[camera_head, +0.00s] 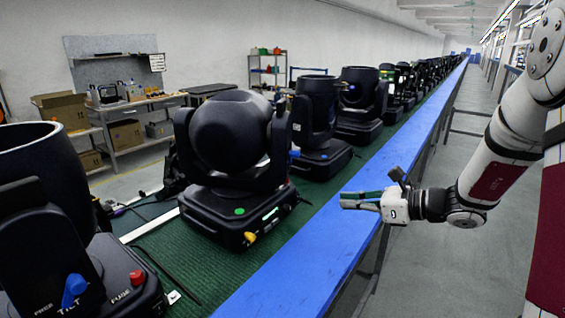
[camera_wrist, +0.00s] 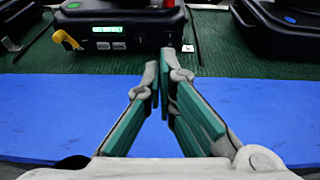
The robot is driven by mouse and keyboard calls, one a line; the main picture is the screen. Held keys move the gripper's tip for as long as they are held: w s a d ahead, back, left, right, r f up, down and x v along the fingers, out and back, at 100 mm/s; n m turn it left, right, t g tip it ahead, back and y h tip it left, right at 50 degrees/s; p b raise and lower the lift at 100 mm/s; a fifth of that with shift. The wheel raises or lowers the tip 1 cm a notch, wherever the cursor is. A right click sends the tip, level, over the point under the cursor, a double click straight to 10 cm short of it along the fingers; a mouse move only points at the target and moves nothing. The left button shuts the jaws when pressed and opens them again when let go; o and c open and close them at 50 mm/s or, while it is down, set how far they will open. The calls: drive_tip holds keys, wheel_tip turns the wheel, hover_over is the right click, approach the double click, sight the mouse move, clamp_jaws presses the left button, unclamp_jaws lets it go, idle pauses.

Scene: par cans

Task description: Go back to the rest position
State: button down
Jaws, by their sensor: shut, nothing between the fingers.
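My gripper (camera_head: 345,200) is shut and empty in the head view, held over the blue edge of the long bench and pointing left toward a black par can. In the wrist view my gripper (camera_wrist: 160,75) shows its green-padded fingers with their tips together. The nearest whole par can (camera_head: 230,140) stands on the green belt, with a green dot, a lit display and a yellow connector on its base. Its base (camera_wrist: 120,25) also shows at the top of the wrist view, beyond the fingertips. A gap between the fingertips and the base is visible.
The blue bench edge (camera_head: 300,265) runs along the green belt (camera_head: 170,250). Another par can (camera_head: 60,220) with a blue plug and red fuse knob stands at the near left. Several more line the belt behind. The grey aisle floor (camera_head: 440,270) to the right is open.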

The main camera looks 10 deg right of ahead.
drive_tip(key=s+a+r+n+g+h, duration=0.1)
drive_tip(key=s+a+r+n+g, duration=0.25)
drive_tip(key=s+a+n, duration=0.35)
drive_tip(key=s+a+r+n+g+h, duration=0.1)
drive_tip(key=s+a+r+n+g, duration=0.1)
drive_tip(key=s+a+n+g, duration=0.5)
drive_tip(key=s+d+r+n+t+h, duration=0.1)
drive_tip(key=s+d+n+h, duration=0.3)
drive_tip(key=s, duration=0.5)
drive_tip(key=s+d+r+n+t+h, duration=0.1)
drive_tip(key=s+d+n+t+h, duration=0.2)
drive_tip(key=s+n, duration=0.5)
drive_tip(key=shift+s+d+n+t+h, duration=0.3)
drive_tip(key=shift+s+d+t+h, duration=0.1)
drive_tip(key=shift+d+h, duration=0.25)
